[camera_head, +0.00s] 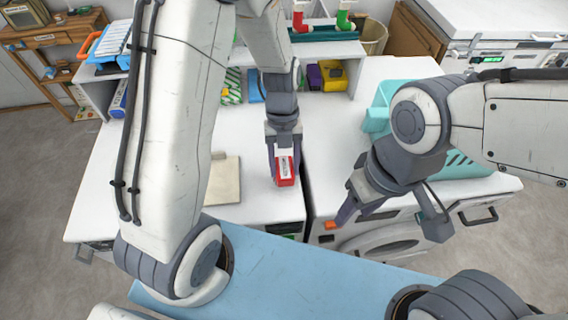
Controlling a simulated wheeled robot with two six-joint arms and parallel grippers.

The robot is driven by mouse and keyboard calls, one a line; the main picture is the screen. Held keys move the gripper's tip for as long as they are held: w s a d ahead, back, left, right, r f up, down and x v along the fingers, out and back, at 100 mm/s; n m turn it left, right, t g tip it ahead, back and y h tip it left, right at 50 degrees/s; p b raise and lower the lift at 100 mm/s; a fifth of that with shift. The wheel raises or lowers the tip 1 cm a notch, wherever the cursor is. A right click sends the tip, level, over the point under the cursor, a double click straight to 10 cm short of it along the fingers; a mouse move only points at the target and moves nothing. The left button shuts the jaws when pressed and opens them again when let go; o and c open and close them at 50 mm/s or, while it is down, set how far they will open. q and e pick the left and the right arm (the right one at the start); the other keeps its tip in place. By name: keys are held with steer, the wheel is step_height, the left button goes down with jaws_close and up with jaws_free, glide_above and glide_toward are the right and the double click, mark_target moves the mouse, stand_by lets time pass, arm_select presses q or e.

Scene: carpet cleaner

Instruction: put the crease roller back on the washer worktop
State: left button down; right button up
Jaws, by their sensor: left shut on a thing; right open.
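My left gripper (283,172) points down over the white worktops, near the seam between them. It is shut on a small red thing with a white patch, taken as the crease roller (287,181). The fingers hide part of it, and I cannot tell whether it touches the surface. The washer worktop (335,150) is the white top on the right, above a front with a round door (385,240). My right gripper (392,218) is open and empty in front of the washer's front edge.
A teal basket (455,165) stands on the right of the washer worktop. A beige board (224,180) lies on the left worktop (255,207). A shelf with red and green bottles (343,15) and yellow and purple boxes (332,75) stands behind. The worktop between seam and basket is clear.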

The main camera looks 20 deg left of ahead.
arm_select(q)
steer(key=shift+f, duration=0.25)
stand_by(0.3)
steer(key=shift+c, duration=0.9)
jaws_free()
steer(key=b+v, duration=0.1)
steer(key=v, duration=0.9)
steer(key=shift+a+r+b, duration=0.1)
steer(key=shift+r+b, duration=0.15)
steer(key=shift+b, duration=0.1)
steer(key=shift+s+d+r+n, duration=0.1)
steer(key=shift+s+d+n, duration=0.1)
steer(key=shift+d+n, duration=0.1)
steer(key=s+d+r+n+t, duration=0.1)
steer(key=s+d+n, duration=0.2)
steer(key=s+n, duration=0.5)
steer(key=s+d+r+n+t, duration=0.1)
steer(key=s+d+n, duration=0.3)
steer(key=n, duration=1.2)
steer(key=s+t, duration=0.1)
steer(key=s, duration=0.3)
steer(key=shift+s, duration=0.2)
